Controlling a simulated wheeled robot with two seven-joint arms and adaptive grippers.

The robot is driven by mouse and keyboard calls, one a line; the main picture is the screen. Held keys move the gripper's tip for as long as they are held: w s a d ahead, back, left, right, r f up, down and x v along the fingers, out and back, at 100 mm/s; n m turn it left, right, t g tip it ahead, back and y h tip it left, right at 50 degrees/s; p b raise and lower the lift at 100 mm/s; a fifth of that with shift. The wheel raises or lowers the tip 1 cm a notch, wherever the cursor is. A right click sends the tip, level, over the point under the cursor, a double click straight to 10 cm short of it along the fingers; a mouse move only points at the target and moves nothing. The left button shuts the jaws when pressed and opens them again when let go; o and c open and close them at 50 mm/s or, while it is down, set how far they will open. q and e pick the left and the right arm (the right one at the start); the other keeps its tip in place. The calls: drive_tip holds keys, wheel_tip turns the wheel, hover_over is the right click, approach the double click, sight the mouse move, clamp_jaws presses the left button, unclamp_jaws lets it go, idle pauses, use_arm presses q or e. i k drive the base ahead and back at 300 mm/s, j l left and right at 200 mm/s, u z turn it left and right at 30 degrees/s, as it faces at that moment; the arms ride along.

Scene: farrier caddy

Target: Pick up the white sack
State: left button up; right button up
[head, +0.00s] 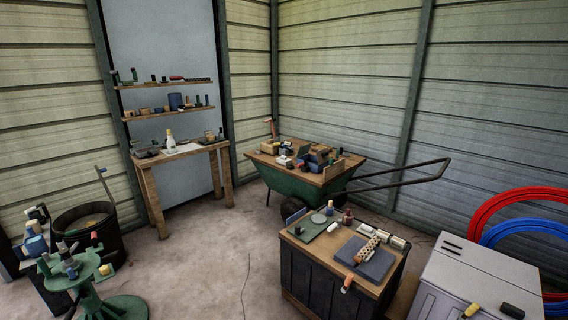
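I cannot make out a white sack for certain. Small white items (284,160) lie among the clutter on the wooden top of the green wheelbarrow (331,186), too small to identify. White cylinders (391,241) lie on the wooden top of the dark cabinet at the front. A white bottle (169,136) stands upright on the wooden workbench (200,149) by the back wall. Neither of my grippers is in view.
A green round stand (84,285) and a dark barrel (88,228) stand at the left. A grey chest (477,278) is at the front right, beside red (505,203) and blue hoses. Open concrete floor (208,255) lies in the middle.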

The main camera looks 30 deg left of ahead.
sight(282, 160)
drive_tip(key=i+j, duration=0.15)
drive_tip(key=j, duration=0.2)
drive_tip(key=i+j+z, duration=0.1)
drive_tip(key=j, duration=0.25)
drive_tip(key=i+j+z, duration=0.1)
drive_tip(key=i+j, duration=0.25)
drive_tip(key=j, duration=0.4)
drive_tip(key=i+j+z, duration=0.1)
drive_tip(key=j, duration=0.25)
drive_tip(key=i+j+z, duration=0.3)
drive_tip(key=j, duration=0.65)
drive_tip(key=i+j+z, duration=0.2)
drive_tip(key=j+z, duration=0.15)
drive_tip(key=j, duration=0.65)
drive_tip(key=j+z, duration=0.3)
drive_tip(key=j, duration=0.7)
drive_tip(key=j+z, duration=0.3)
drive_tip(key=j, duration=0.75)
drive_tip(key=k+j+z, duration=0.15)
drive_tip(key=j+z, duration=0.15)
drive_tip(key=j, duration=0.7)
drive_tip(key=k+j+z, duration=0.3)
drive_tip(key=k+j, duration=0.4)
